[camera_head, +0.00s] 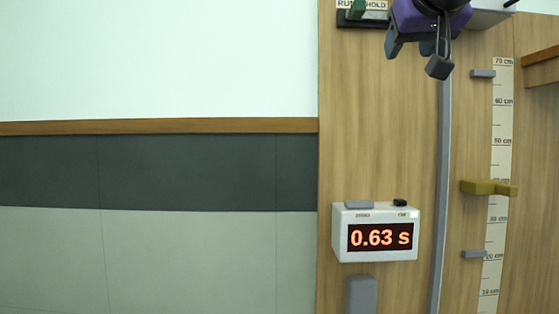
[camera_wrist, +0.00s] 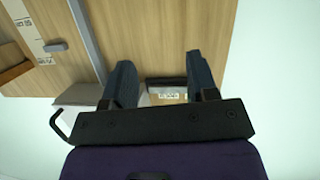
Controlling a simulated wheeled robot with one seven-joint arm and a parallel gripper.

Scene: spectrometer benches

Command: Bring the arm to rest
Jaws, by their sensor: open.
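My gripper (camera_head: 415,52) is at the top right of the head view, in front of the upper part of a wooden board (camera_head: 400,130). Its purple body is partly cut off by the top edge. In the wrist view my gripper (camera_wrist: 161,75) has its two dark fingers spread apart with nothing between them.
A white timer (camera_head: 340,240) reading 0.63 s is mounted on the board. A grey vertical rail (camera_head: 441,180) and a centimetre scale (camera_head: 495,220) stand to its right. A yellow bracket (camera_head: 485,187) sticks out beside the scale. The wall at left has nothing in front of it.

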